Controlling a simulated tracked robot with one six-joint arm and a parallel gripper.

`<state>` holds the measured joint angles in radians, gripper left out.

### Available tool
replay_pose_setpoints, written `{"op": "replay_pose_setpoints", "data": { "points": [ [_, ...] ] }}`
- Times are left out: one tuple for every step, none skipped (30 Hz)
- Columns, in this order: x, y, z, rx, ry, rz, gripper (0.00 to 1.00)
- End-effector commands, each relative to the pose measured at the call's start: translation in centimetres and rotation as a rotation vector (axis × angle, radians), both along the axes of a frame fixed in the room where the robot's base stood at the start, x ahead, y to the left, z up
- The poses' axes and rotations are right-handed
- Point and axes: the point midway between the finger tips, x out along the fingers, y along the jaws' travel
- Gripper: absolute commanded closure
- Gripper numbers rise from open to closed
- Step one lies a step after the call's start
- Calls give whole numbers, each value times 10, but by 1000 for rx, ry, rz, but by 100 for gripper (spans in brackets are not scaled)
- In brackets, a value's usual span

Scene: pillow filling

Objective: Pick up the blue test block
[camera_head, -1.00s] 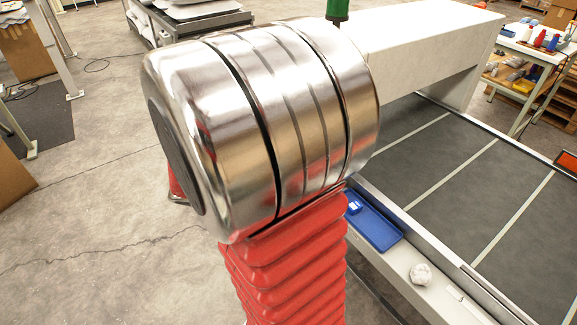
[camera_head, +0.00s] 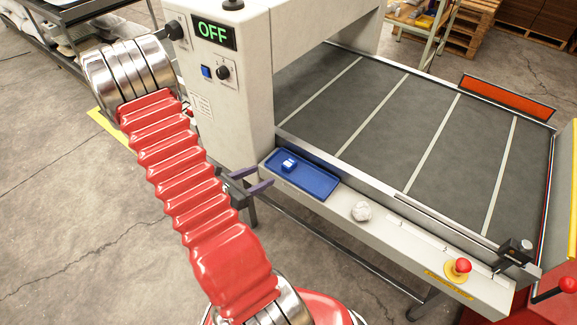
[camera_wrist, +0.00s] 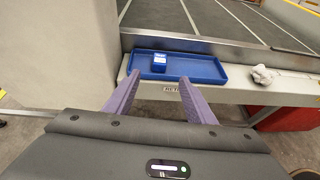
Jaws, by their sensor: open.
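The blue test block (camera_head: 289,165) sits in the left part of a shallow blue tray (camera_head: 318,185) on the machine's front ledge. In the wrist view the block (camera_wrist: 159,62) stands in the tray (camera_wrist: 205,70), ahead of the gap between my two purple fingers. My gripper (camera_head: 253,180) is open and empty, just left of the tray and apart from the block. In the wrist view my gripper's fingertips (camera_wrist: 158,82) are spread wide, near the tray's front edge. The block's far side is hidden.
A crumpled white wad (camera_head: 361,211) lies on the ledge right of the tray. A red stop button (camera_head: 459,268) is further right. The machine's upright housing (camera_head: 232,100) with an OFF display stands close by my arm. The dark conveyor bed (camera_head: 420,120) lies behind the ledge.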

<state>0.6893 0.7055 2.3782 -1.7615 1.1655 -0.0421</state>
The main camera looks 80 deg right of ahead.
Motion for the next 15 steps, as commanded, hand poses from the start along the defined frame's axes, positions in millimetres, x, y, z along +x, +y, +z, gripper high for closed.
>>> {"op": "replay_pose_setpoints", "data": {
  "points": [
    [-2, -1, -4, 4, 11, 6, 50],
    [-2, -2, -6, 6, 14, 10, 50],
    [-2, -2, -7, 8, 17, 14, 50],
    [-2, -3, -7, 8, 18, 16, 50],
    [-2, -3, -7, 8, 18, 17, 50],
    [-2, -3, -7, 8, 18, 17, 50],
    [-2, -3, -7, 8, 18, 17, 50],
    [-2, -3, -7, 8, 18, 17, 50],
    [-2, -3, -7, 8, 18, 17, 50],
    [-2, -3, -7, 8, 18, 16, 50],
    [-2, -3, -7, 7, 17, 15, 50],
    [-2, -3, -7, 7, 17, 15, 50],
    [-2, -3, -7, 7, 17, 15, 50],
    [-3, -4, -7, 7, 17, 15, 50],
    [-3, -5, -8, 8, 17, 14, 50]
  ]
}}
